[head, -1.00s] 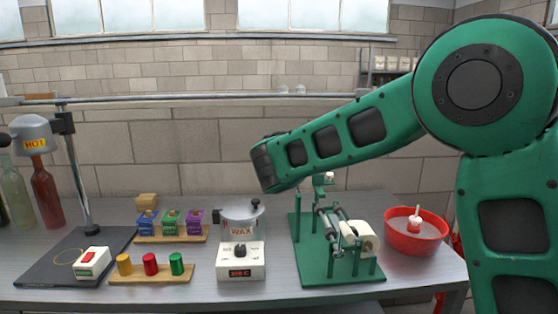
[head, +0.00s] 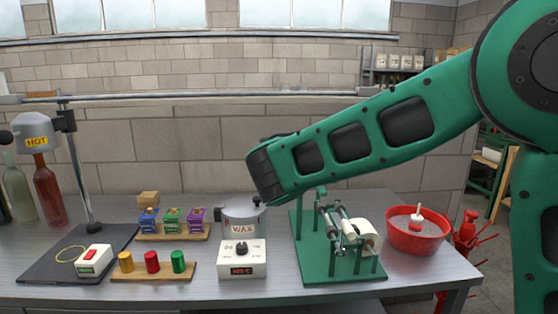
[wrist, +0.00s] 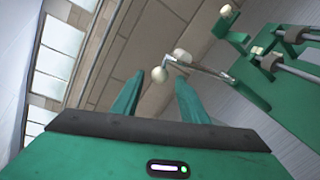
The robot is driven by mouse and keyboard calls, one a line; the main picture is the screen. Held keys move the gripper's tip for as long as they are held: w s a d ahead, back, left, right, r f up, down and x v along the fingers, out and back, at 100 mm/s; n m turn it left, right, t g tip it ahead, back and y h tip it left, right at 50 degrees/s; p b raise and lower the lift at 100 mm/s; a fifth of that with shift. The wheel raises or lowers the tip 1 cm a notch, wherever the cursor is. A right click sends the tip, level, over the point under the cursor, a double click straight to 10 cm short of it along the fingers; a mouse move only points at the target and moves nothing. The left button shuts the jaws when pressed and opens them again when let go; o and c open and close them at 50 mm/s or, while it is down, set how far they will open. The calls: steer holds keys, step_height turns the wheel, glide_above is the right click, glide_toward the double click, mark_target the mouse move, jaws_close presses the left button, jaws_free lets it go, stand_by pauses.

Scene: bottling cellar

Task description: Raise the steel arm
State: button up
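The steel arm (wrist: 205,70) shows in the wrist view as a thin bar with a pale ball knob (wrist: 160,74) at its left end. It is joined to the green bench machine (head: 318,272), which has rollers and a paper roll. My gripper (wrist: 155,85) is open, with its two green fingers apart. The knob appears in line with the gap between the fingertips; I cannot tell how far off it is, and I see no grip on it. In the head view my forearm hides the machine's top, and my gripper is not visible.
A wax pot (head: 243,218) on its white heater stands left of the machine. A red bowl (head: 413,239) stands to its right. Farther left are coloured pegs, small boxes and a hot-air stand (head: 82,190). A wall rail (head: 200,96) runs behind the bench.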

steer(key=shift+s+a+r, duration=0.1)
steer(key=shift+s+r, duration=0.05)
steer(key=shift+s, duration=0.85)
steer(key=shift+s+a+r, duration=0.1)
steer(key=shift+s+r, duration=0.05)
steer(key=shift+s, duration=0.85)
steer(key=shift+d, duration=0.1)
